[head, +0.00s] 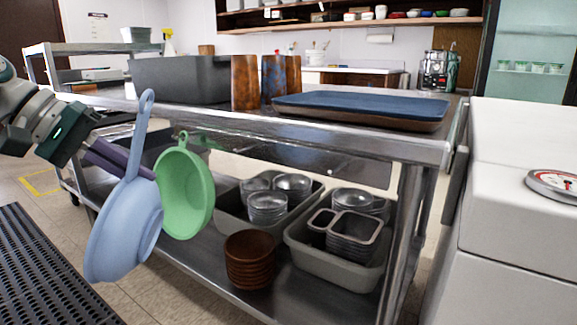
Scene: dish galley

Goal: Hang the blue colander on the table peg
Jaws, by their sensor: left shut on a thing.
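The blue colander (122,232) is in the air in front of the steel table's left part, tilted, its long handle pointing up and its looped end (147,97) near the height of the tabletop edge. My left gripper (128,165) reaches in from the left and is shut on the colander near the base of the handle; the colander partly hides the fingertips. A green colander (186,190) hangs at the front edge of the steel table (290,133), just right of the blue one. I cannot make out a free peg. My right gripper is not in view.
On the tabletop are a grey tub (180,80), brown and blue tumblers (245,82) and a blue tray (360,105). The lower shelf holds grey bins (335,262) and stacked brown bowls (249,260). A white unit with a dial scale (555,185) stands right.

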